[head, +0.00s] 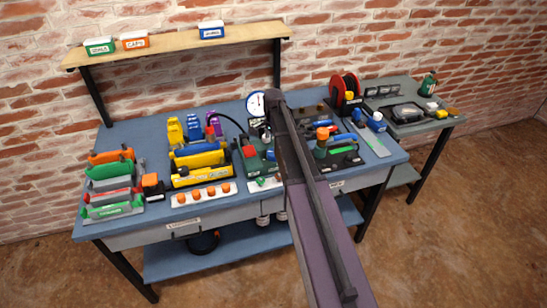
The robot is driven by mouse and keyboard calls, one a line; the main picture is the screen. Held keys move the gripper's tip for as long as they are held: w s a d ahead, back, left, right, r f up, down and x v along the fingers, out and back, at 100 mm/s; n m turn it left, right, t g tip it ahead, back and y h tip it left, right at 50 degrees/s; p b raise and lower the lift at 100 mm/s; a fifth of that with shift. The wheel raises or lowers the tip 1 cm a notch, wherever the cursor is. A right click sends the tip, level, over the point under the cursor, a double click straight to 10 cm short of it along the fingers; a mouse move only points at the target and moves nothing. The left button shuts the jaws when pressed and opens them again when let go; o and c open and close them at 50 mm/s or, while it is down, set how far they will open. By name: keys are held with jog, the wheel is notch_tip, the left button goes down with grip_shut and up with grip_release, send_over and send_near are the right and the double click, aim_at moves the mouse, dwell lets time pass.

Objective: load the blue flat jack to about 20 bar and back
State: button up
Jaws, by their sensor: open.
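A blue flat piece (190,151) lies in the rack with yellow parts at the middle left of the bench; I cannot tell if it is the blue flat jack. A round white gauge with a blue rim (256,103) stands at the back of the bench. Below it is a dark green unit (256,163), probably the pump, partly hidden by my arm. A black hose (231,121) arcs toward the gauge. My dark arm crosses the bench from the lower right, and its gripper is not visible.
A rack of orange, green and red pieces (112,184) stands at left. A white strip with orange knobs (204,194) lies at the front. A red reel (345,89) and side table (440,122) are at right. A shelf (175,44) holds small boxes.

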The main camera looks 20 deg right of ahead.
jog(key=shift+f+b, duration=2.65)
jog(key=shift+f, duration=0.35)
jog(key=c, duration=0.9)
